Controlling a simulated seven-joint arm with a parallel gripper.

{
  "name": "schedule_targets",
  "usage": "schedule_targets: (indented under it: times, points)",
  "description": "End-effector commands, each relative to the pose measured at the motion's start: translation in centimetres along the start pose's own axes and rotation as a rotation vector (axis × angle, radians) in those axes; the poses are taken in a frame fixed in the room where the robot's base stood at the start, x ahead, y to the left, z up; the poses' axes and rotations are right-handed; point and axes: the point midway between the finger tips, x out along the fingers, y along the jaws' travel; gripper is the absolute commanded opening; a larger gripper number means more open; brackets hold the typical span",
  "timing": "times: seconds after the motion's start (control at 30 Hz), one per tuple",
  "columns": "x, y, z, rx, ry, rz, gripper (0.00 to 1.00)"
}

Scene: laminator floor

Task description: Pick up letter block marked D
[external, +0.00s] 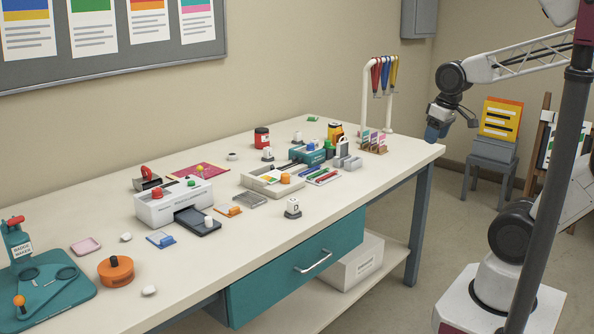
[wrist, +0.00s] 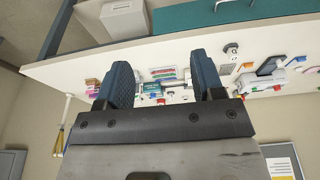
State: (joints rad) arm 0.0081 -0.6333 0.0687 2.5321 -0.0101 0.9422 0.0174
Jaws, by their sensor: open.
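A white block with a dark mark and a dark-topped knob (external: 293,209) stands upright near the table's front edge, above the drawer. Its letter is too small to read surely. A similar white block shows in the wrist view (wrist: 231,49), right of my fingers. Another white block (external: 267,154) stands farther back by the red jar, and one more (external: 297,138) is behind it; their letters are not readable. My gripper (external: 437,131) is open and empty at the table's far right end, well away from the blocks. Its two blue fingers (wrist: 163,82) are apart.
The table (external: 350,185) is bare around the front block and along its right front. A hook stand (external: 365,95) rises near the right end.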

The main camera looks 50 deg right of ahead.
Motion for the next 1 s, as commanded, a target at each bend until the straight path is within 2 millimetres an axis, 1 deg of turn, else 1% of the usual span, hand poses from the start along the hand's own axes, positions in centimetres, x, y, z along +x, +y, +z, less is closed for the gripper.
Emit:
schedule_targets:
  times: [0.17, 0.37, 0.57, 1.0]
  points:
    - [0.2, -0.3, -0.4, 0.017, -0.013, -0.015, 0.62]
    - [1.3, -1.5, -1.7, 0.090, -0.065, -0.076, 0.62]
    - [3.1, -3.6, -4.2, 0.221, -0.155, -0.176, 0.62]
    - [8.1, -8.8, -10.6, 0.558, -0.393, -0.393, 0.62]
